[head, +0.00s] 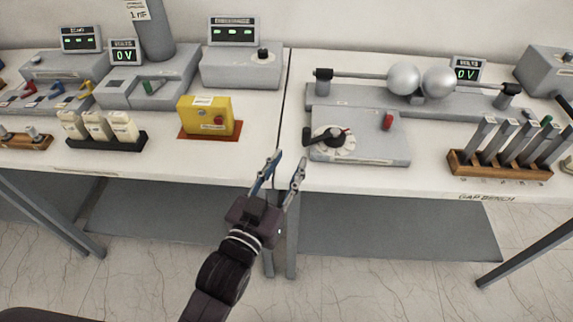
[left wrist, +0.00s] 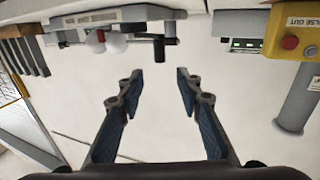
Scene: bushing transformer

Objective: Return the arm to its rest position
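My left gripper (head: 279,172) is in the head view, in front of the tables' front edge near the gap between them. Its two fingers are spread apart with nothing between them. In the left wrist view the fingers (left wrist: 157,85) also stand apart and empty. The arm comes up from the bottom of the head view. My right gripper shows in neither view.
The yellow box (head: 208,117) with a red button stands on the left table, up and left of the gripper. The grey box with a black crank (head: 330,136) stands on the right table. A rack of grey bars (head: 500,165) stands farther right. The floor below is clear.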

